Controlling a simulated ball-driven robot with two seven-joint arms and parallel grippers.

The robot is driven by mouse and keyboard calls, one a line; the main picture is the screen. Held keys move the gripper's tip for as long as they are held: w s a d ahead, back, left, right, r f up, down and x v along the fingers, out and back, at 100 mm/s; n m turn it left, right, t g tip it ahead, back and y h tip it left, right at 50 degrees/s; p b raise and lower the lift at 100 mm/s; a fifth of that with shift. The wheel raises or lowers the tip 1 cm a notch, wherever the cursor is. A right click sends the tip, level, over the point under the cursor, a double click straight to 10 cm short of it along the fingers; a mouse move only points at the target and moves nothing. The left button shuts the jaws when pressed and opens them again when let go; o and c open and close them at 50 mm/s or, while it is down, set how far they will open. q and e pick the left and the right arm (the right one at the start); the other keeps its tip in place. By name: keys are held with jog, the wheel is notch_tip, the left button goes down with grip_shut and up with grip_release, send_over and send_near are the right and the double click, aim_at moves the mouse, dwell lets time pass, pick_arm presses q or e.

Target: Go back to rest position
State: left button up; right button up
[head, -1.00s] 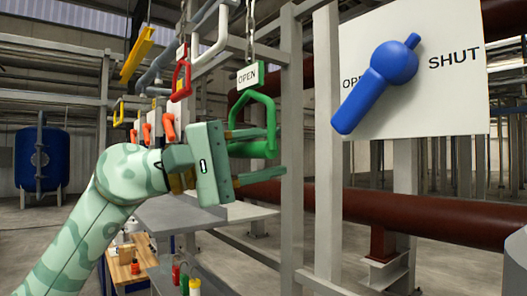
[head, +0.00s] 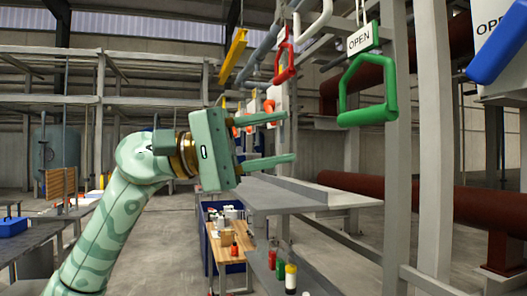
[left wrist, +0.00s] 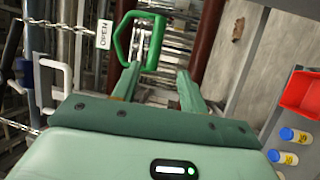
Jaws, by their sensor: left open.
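My left gripper (head: 278,140) is open and empty in the head view, its two fingers pointing right. The green handle (head: 367,93) hangs from a chain under an OPEN sign (head: 360,39), to the right of the fingertips and apart from them. In the left wrist view the green handle (left wrist: 140,40) shows beyond my left gripper (left wrist: 157,78), whose fingers are spread with nothing held between them. A red handle (head: 284,62) and a white handle (head: 314,25) hang behind it. My right gripper is not in view.
A grey shelf (head: 275,199) lies below my left gripper, with several bottles (head: 290,278) in front. A wooden-topped bench (head: 228,250) stands beyond. A blue lever (head: 497,52) is at the upper right. Steel posts (head: 436,150) stand on the right.

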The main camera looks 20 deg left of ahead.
pick_arm(q)
jog(key=shift+s+a+f, duration=0.1)
jog(key=shift+a, duration=0.45)
